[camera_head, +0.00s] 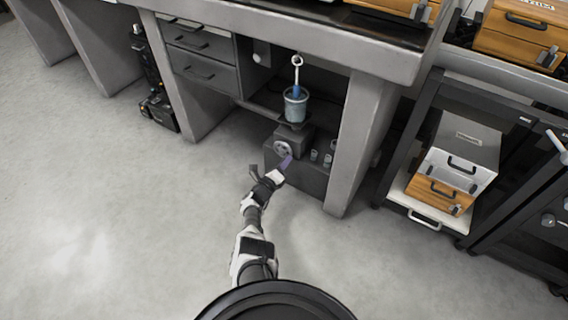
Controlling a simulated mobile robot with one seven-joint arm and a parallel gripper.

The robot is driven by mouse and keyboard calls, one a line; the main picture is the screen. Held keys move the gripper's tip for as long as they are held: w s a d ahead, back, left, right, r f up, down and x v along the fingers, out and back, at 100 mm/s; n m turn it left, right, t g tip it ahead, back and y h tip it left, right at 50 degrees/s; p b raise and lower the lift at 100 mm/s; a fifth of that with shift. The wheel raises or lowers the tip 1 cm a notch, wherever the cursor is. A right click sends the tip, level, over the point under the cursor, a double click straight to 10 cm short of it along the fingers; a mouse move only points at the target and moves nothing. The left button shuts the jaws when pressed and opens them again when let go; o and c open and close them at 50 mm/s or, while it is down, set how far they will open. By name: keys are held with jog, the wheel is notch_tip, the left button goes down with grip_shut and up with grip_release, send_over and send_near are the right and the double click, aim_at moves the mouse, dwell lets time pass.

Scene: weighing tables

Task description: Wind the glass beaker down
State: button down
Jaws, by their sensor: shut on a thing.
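The glass beaker (295,108) stands upright on a small dark platform (294,124) under the weighing table. A blue object (296,90) hangs from a pale ring and rod (297,62) and reaches into the beaker's top. Below the platform is a grey jack housing (303,137) with a round pale handwheel (282,150) on its front. My gripper (285,165) is at the lower right of the wheel, shut on a small purple-blue handle there. The fingertips are small and partly hidden, so the exact grip is hard to see.
The jack rests on a dark box (312,178) with several small cylinders (328,159) to the right of the wheel. A grey table leg (357,140) stands close on the right, drawers (205,57) on the left. The floor (120,200) in front is clear.

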aim_at(282, 144)
jog(key=n, duration=0.2)
jog(key=r+n, duration=0.1)
jog(key=n, duration=0.1)
jog(key=r+n+p, duration=0.1)
jog(key=shift+s+d+n, duration=0.1)
jog(key=shift+d+n, duration=0.05)
jog(key=shift+n, duration=0.25)
jog(key=n, duration=0.1)
jog(key=r+n, duration=0.1)
jog(key=n, duration=0.1)
jog(key=n+p, duration=0.1)
jog(key=n, duration=0.1)
jog(key=shift+a+r, duration=0.2)
jog(key=shift+r, duration=0.1)
jog(key=n, duration=0.4)
jog(key=w+a+r+n, duration=0.1)
jog(key=shift+n, duration=0.4)
jog(key=n, duration=0.2)
jog(key=a+n, duration=0.1)
jog(key=n, duration=0.1)
jog(key=w+n, duration=0.1)
jog(key=shift+a+r+n, duration=0.2)
jog(key=shift+r+n, duration=0.1)
jog(key=shift+n, duration=0.1)
jog(key=c, duration=1.3)
grip_release()
jog(key=shift+a, duration=0.1)
